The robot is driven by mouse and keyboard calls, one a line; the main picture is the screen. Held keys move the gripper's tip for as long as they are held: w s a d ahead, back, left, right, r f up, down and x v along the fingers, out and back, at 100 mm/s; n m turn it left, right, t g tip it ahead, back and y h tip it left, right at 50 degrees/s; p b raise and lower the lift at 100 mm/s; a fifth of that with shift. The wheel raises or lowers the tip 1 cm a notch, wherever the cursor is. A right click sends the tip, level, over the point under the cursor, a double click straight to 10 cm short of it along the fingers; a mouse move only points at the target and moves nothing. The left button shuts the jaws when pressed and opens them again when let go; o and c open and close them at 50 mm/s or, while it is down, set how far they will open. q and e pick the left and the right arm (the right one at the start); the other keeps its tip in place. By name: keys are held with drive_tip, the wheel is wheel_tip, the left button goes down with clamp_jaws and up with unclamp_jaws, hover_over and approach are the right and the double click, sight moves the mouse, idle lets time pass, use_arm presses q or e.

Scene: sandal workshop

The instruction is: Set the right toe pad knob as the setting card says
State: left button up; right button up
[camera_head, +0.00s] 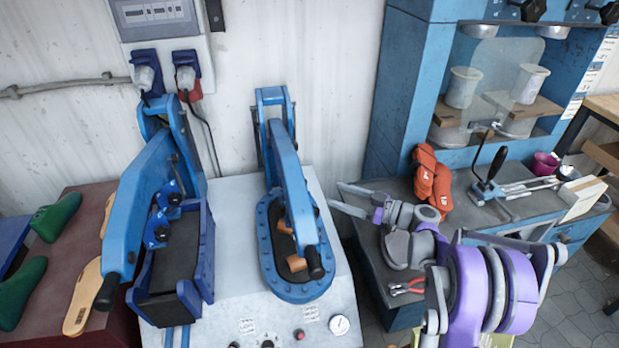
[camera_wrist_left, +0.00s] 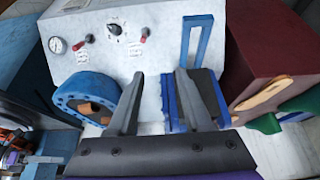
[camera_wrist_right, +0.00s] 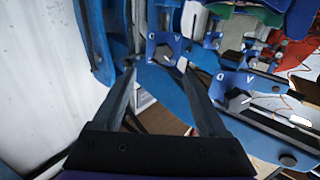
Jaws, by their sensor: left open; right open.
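The left press (camera_head: 140,200) carries two blue brackets on its right side, an upper toe pad knob (camera_head: 172,198) and a lower one (camera_head: 160,235). In the right wrist view, turned upside down, two dark knobs sit on blue plates lettered A and D, one knob (camera_wrist_right: 165,52) between my fingertips in the picture and one (camera_wrist_right: 238,98) beyond a finger. White marks show on the plates. My right gripper (camera_head: 337,196) is open and empty, pointing left. It stays right of the right press. My left gripper (camera_wrist_left: 160,73) is open and empty. I cannot make out a setting card.
The right press (camera_head: 295,210) stands between my right gripper and the left press. A gauge (camera_head: 339,324) and labels sit on the grey bench front. Green lasts (camera_head: 55,215) lie on the red box. Orange sandals (camera_head: 428,180) and red pliers (camera_head: 406,288) are on the right bench.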

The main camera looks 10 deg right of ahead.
drive_tip(key=p+x, duration=0.1)
drive_tip(key=x, duration=0.9)
drive_tip(key=shift+s+a, duration=0.15)
drive_tip(key=shift+a, duration=0.2)
drive_tip(key=shift+r, duration=0.15)
clamp_jaws()
